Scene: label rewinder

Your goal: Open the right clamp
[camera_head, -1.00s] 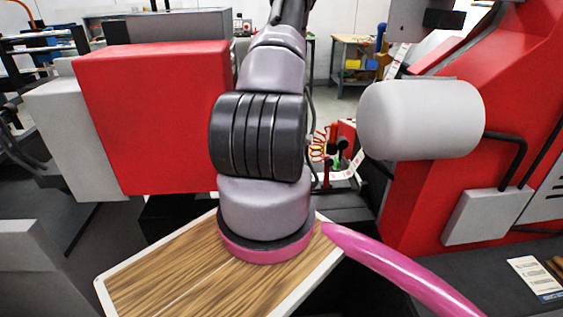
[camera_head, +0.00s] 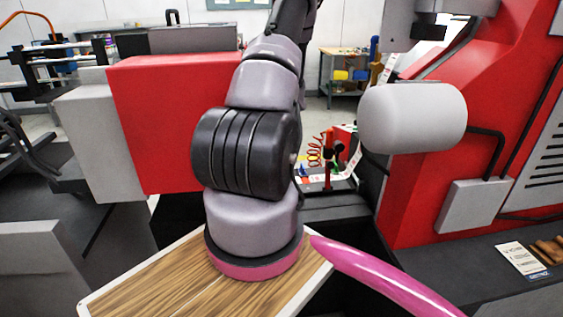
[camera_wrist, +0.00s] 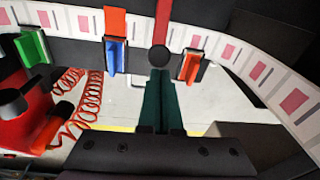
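In the wrist view a red lever (camera_wrist: 163,20) with a black ball knob (camera_wrist: 160,58) hangs down from the top, in line with my gripper (camera_wrist: 160,75). My dark green fingers look pressed together, with their tips just below the knob; I cannot tell whether they touch it. An orange block (camera_wrist: 190,65) is right of the knob, a blue block (camera_wrist: 115,55) left of it. I cannot tell for sure which part is the right clamp. In the head view a red post with a dark knob (camera_head: 328,160) shows beside my arm; my gripper is hidden there.
A pale label strip with pink patches (camera_wrist: 262,70) curves across the wrist view. Red coiled cables (camera_wrist: 92,105) and a red part with black knobs (camera_wrist: 12,103) lie left. A grey cylinder (camera_head: 412,117) and red machine body (camera_head: 425,190) stand right in the head view.

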